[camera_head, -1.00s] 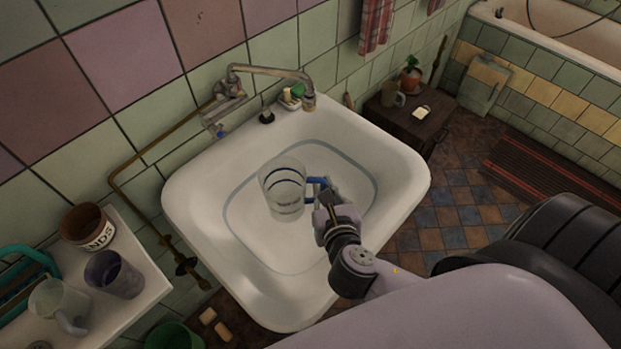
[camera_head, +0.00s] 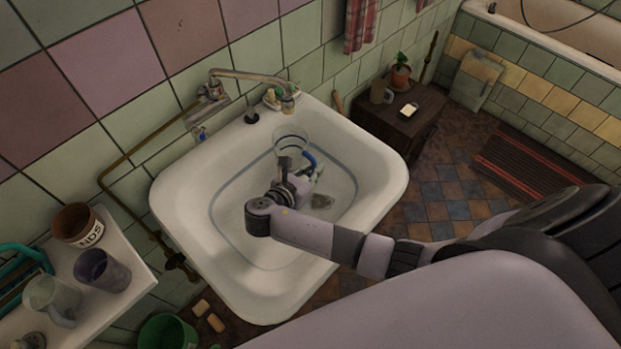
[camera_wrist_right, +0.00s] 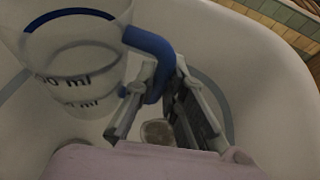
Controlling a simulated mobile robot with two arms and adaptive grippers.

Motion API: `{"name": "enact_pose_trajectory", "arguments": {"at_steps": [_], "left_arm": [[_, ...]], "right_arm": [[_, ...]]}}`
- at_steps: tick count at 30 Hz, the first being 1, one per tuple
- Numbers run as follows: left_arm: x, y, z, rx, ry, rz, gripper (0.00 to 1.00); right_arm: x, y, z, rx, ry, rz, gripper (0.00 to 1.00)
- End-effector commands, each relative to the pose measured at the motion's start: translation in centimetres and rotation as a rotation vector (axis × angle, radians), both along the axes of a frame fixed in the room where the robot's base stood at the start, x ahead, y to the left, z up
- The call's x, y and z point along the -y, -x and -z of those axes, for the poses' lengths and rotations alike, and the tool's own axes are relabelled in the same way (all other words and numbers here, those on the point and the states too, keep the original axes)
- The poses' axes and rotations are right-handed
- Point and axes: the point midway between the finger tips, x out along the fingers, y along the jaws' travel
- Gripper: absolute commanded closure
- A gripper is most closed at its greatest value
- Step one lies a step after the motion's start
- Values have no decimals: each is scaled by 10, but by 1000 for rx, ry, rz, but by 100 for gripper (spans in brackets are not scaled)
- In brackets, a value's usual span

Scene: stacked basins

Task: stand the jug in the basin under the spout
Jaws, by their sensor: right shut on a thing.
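The jug (camera_head: 291,138) is clear, with dark blue bands and a blue handle (camera_head: 309,160). It is upright inside the white basin (camera_head: 178,222), towards the back, near the spout (camera_head: 287,98). My right gripper (camera_head: 303,168) is shut on the handle; the wrist view shows the fingers (camera_wrist_right: 161,80) on either side of it. The jug also fills the upper left of the wrist view (camera_wrist_right: 72,62). My arm hides its lower part in the head view. I cannot tell whether its bottom touches the basin. My left gripper is not in view.
A shelf (camera_head: 122,290) at left holds a brown pot (camera_head: 75,226), a purple cup (camera_head: 100,272) and a clear mug (camera_head: 50,298). Soap things (camera_head: 272,98) sit on the basin's back rim. A wooden cabinet (camera_head: 385,127) stands to the right. The basin's left half is clear.

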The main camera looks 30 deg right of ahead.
Motion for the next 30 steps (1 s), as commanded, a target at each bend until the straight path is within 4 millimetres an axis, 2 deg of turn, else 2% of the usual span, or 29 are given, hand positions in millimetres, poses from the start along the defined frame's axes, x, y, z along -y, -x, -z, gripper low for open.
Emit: {"name": "enact_pose_trajectory", "arguments": {"at_steps": [10, 23, 24, 30], "left_arm": [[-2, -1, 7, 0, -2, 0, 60], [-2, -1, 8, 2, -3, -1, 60], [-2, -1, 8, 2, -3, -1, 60], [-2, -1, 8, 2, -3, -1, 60]], "right_arm": [[0, 0, 43, -1, 2, -1, 100], [0, 0, 50, 1, 0, -2, 100], [0, 0, 50, 1, 0, -2, 87], [0, 0, 49, 1, 0, -2, 74]]}}
